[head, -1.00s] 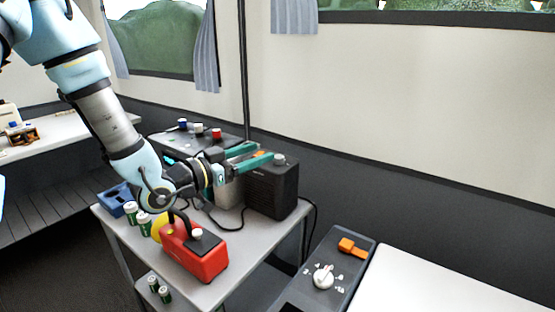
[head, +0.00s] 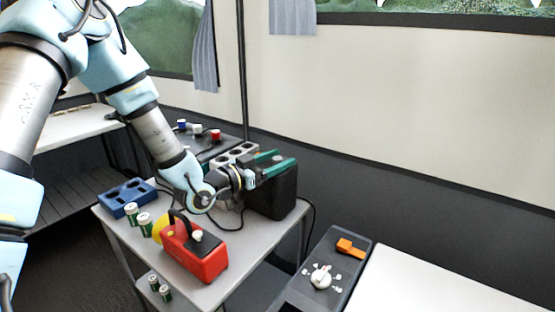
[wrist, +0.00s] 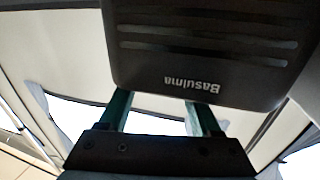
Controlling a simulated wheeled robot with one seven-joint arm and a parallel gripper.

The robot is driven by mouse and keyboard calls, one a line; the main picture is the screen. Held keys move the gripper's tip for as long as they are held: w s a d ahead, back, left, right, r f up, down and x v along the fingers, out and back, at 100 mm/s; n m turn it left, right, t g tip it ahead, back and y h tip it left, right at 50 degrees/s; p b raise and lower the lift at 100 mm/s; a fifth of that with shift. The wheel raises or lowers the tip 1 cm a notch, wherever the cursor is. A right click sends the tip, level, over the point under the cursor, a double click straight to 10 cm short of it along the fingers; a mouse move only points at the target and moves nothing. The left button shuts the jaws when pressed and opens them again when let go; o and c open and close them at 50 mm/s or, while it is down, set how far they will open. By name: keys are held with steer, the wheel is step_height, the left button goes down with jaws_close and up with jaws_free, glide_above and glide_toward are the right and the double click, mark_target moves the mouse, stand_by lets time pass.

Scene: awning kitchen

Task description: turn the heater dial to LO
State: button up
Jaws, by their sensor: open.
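A white dial (head: 321,278) sits on a dark grey panel (head: 309,299) at the lower right of the head view. Small marks surround it, too small to read, and a reddish mark shows at its far edge. My gripper (head: 275,168) is open, with teal fingers over the top of a black box (head: 272,194) on the grey table, well up and left of the dial. In the wrist view the box, lettered "Basulma", fills the top, beyond my fingers (wrist: 162,112). Nothing shows between the fingers. The box's top knob is hidden.
An orange lever (head: 350,247) is on the panel behind the dial. A red device (head: 194,252), green-and-white cans (head: 138,218) and a blue tray (head: 127,197) stand on the grey table (head: 240,281). A cable runs beside the black box. A white surface (head: 440,285) lies right of the panel.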

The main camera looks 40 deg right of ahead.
jaws_close()
stand_by(0.3)
steer(key=shift+t+b, duration=0.3)
steer(key=n+t+b, duration=0.2)
steer(key=t, duration=0.1)
steer(key=shift+s+f+n+t+y+b, duration=0.15)
steer(key=shift+f+n+t+y+b, duration=0.15)
steer(key=shift+n+b, duration=0.1)
steer(key=n+t+y+b, duration=0.1)
steer(key=t, duration=0.1)
steer(key=n+t+y+b, duration=0.1)
steer(key=n+t+b, duration=0.1)
steer(key=t, duration=0.1)
steer(key=shift+d+r+n, duration=0.1)
steer(key=shift+n, duration=0.2)
steer(key=n+t+y+b, duration=0.2)
steer(key=n+t+y, duration=0.1)
steer(key=t+y, duration=0.1)
steer(key=shift+r+n, duration=0.1)
steer(key=shift+n, duration=0.2)
steer(key=shift+n+t+y+b, duration=0.6)
steer(key=shift+n+t+y, duration=1.1)
steer(key=shift+y, duration=0.8)
steer(key=shift+n+y, duration=0.3)
